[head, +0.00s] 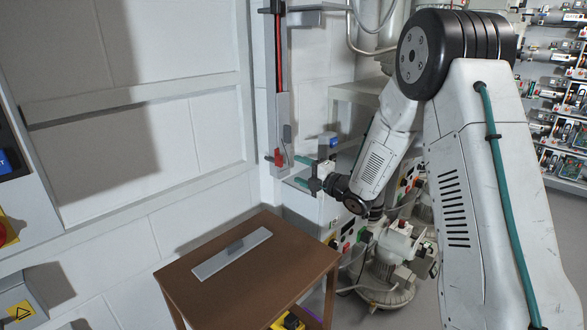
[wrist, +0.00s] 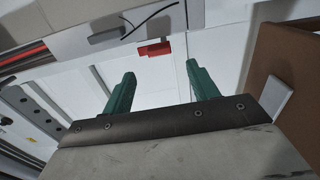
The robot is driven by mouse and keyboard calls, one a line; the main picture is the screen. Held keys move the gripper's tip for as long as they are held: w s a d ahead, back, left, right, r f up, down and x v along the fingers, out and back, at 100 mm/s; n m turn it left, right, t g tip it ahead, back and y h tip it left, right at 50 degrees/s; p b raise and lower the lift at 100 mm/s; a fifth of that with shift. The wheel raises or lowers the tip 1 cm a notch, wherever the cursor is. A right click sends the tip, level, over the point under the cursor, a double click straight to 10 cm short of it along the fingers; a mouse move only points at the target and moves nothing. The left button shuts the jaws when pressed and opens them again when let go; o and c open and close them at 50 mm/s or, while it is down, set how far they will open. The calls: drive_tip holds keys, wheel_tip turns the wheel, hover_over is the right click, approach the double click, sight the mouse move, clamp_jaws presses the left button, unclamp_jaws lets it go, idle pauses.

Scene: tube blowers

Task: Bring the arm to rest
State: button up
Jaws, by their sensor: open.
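My arm reaches from the right side of the head view towards the back wall and bends down at its black joint. My gripper (head: 300,171) is at its end, close to the upright wall unit with the red strip. In the wrist view, the two green fingers of my gripper (wrist: 158,85) stand wide apart with nothing between them. A small red part (wrist: 154,49) of the wall unit lies just beyond the fingertips. It also shows in the head view (head: 276,157), just left of the fingers. I cannot tell whether a finger touches the unit.
A brown table (head: 190,291) stands below and left of my gripper, with a flat grey plate (head: 232,254) on it. Pump-like machinery (head: 395,250) stands on the floor below my forearm. Shelves of equipment (head: 560,95) line the right. The left wall has a yellow warning sign (head: 20,311).

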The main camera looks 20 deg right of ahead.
drive_tip(key=shift+s+d, duration=0.1)
drive_tip(key=shift+s, duration=0.15)
